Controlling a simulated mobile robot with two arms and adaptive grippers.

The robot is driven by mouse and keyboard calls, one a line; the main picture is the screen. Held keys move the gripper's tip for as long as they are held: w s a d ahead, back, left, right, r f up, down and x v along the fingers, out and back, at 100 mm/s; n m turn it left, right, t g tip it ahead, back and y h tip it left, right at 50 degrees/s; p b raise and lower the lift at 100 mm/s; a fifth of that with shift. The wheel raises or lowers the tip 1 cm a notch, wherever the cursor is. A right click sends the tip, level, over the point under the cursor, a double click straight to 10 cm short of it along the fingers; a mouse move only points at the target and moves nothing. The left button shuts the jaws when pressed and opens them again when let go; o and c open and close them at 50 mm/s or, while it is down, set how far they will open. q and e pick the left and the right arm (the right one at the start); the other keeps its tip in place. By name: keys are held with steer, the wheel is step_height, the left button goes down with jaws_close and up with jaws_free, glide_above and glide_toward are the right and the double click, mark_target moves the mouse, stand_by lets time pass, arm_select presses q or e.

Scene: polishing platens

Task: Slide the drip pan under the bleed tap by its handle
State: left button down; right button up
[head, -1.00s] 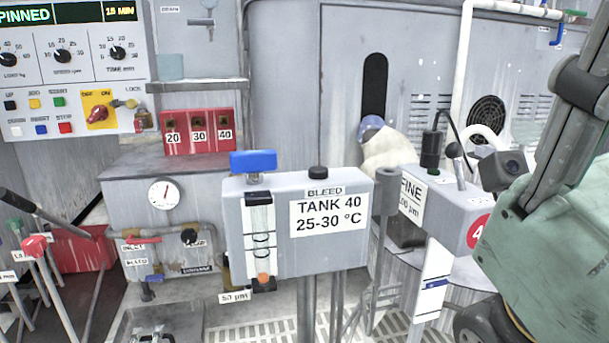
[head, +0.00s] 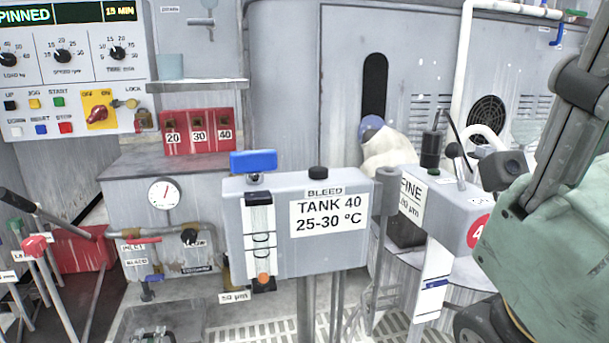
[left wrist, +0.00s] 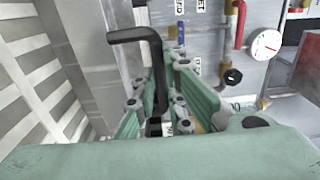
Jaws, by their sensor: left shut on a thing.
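The drip pan is a dark grey shallow tray (head: 190,318) low at the left of the head view, cut off by the bottom edge. The bleed tap (head: 153,278), with a blue lever, is on the pipework just above it; blue also shows in the left wrist view (left wrist: 180,32). My left gripper (head: 152,337) shows only in part at the bottom edge. In the left wrist view its green fingers (left wrist: 160,120) are shut around a black bent handle (left wrist: 150,38). The exact grip is partly hidden by the fingers.
A grey tank box (head: 330,265) on posts stands right of the pipework. A pressure gauge (head: 164,194) and black knob (head: 189,237) are above the pan. Several levers (head: 36,248) rise at the left. Floor grating (head: 260,332) lies right of the pan.

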arm_select(q)
steer(key=shift+d+x, duration=0.2)
steer(key=shift+x, duration=1.9)
steer(key=shift+w, duration=0.1)
steer(key=shift+x, duration=1.95)
steer(key=shift+d, duration=0.1)
